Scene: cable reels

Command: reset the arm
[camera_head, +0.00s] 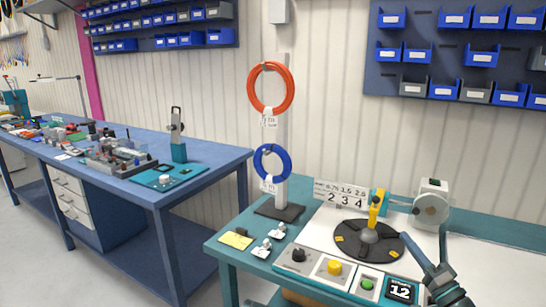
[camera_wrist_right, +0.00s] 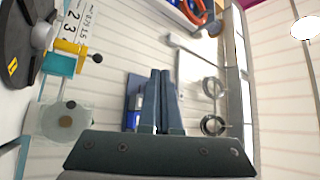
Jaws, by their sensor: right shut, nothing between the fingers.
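My right gripper (camera_head: 407,238) comes in from the lower right in the head view. Its dark fingers point up and left, by the right edge of the black round turntable (camera_head: 369,241) in the picture. In the right wrist view the fingers (camera_wrist_right: 161,73) lie together, with nothing between them. My left gripper is not in view.
An orange ring (camera_head: 287,86) and blue ring (camera_head: 287,163) hang on a white post. A blue workbench (camera_head: 215,160) stands left, across a gap.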

